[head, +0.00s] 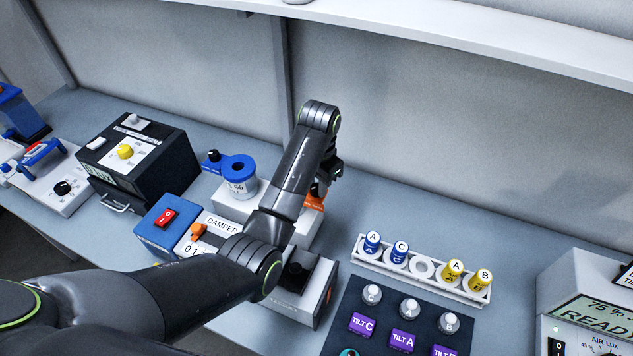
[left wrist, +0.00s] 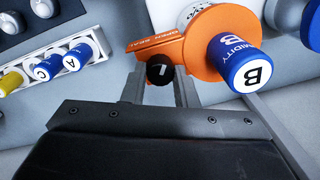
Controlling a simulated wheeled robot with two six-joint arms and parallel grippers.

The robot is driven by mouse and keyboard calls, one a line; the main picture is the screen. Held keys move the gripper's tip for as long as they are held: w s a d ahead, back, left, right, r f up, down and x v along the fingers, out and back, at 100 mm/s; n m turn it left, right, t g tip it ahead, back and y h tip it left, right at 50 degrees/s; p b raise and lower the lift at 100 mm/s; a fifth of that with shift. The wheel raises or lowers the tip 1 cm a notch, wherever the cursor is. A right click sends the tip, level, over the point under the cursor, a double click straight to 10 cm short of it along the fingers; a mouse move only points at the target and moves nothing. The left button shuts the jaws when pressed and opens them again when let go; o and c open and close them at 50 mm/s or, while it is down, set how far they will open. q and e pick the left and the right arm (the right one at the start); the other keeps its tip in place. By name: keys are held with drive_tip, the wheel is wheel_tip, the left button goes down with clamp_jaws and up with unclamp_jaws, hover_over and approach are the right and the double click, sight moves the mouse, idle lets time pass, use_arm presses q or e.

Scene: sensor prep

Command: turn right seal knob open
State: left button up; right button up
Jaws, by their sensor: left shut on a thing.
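The right seal knob (left wrist: 160,72) is a small black knob with a white mark. It sits at the end of an orange plate (left wrist: 184,45) lettered "OPEN SEAL". My left gripper (head: 321,183) is at the orange seal (head: 315,201) behind my forearm in the head view. In the left wrist view its two fingers are shut on the knob, one on each side. A blue sensor marked "B HUMIDITY" (left wrist: 238,62) stands at the orange collar beside the knob. The arm hides much of the right seal in the head view. My right gripper is not in view.
The left seal has a blue collar (head: 239,167) and its own black knob (head: 213,156). A white rack (head: 422,268) of blue and yellow capped sensors stands to the right. Left are a damper box (head: 221,226) and a black box (head: 168,158). The bench behind the rack is clear.

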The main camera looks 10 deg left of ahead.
use_arm(q)
drive_tip(key=shift+w+r+m, duration=0.1)
drive_tip(key=shift+m, duration=1)
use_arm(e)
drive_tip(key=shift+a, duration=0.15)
use_arm(q)
drive_tip(key=o, duration=1)
